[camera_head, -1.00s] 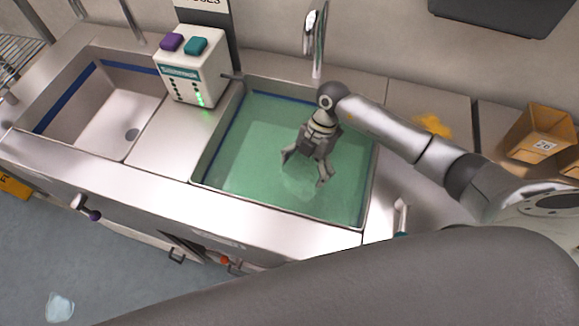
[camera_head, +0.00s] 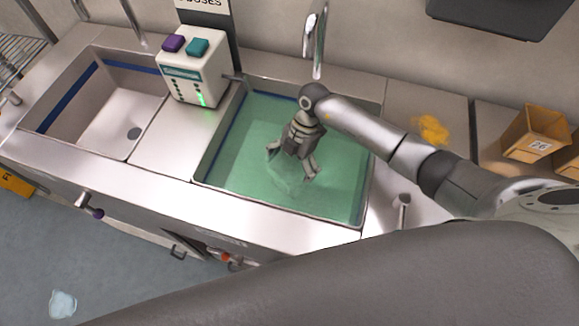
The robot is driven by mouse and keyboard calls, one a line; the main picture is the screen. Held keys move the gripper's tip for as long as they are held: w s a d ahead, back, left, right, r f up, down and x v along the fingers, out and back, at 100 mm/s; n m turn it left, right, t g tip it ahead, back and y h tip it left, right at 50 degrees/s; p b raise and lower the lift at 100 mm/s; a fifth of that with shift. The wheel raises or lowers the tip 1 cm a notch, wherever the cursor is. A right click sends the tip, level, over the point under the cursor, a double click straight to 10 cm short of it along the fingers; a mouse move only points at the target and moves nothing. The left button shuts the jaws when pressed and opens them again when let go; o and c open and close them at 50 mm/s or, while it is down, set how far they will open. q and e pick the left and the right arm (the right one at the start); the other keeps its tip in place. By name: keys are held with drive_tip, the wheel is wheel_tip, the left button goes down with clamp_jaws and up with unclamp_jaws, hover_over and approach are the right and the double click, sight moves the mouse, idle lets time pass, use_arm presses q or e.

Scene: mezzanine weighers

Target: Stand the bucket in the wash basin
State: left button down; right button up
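Two basins are set in the steel counter. The right basin (camera_head: 225,180) holds green water, and the left basin (camera_head: 85,128) is empty with a drain in its floor. I cannot tell by sight which one is the wash basin. My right gripper (camera_head: 291,165) hangs over the green water with its fingers spread and nothing between them. A faint pale patch shows in the water below it; I cannot tell whether it is a reflection or an object. I see no clear bucket. My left gripper is not in view.
A white dispenser (camera_head: 193,75) with purple and teal tops stands between the basins. A tap (camera_head: 315,45) rises behind the right basin. A tan bin (camera_head: 527,135) marked 26 and a yellow stain (camera_head: 432,128) are at right. A puddle (camera_head: 63,304) lies on the floor.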

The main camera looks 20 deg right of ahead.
drive_tip(key=shift+r, duration=0.1)
drive_tip(key=w+d+r+b, duration=0.4)
drive_tip(key=w+d, duration=0.3)
drive_tip(key=d, duration=0.4)
drive_tip(key=shift+w+d+r+b, duration=0.3)
drive_tip(key=shift+d+r+b, duration=0.1)
drive_tip(key=shift+b, duration=0.25)
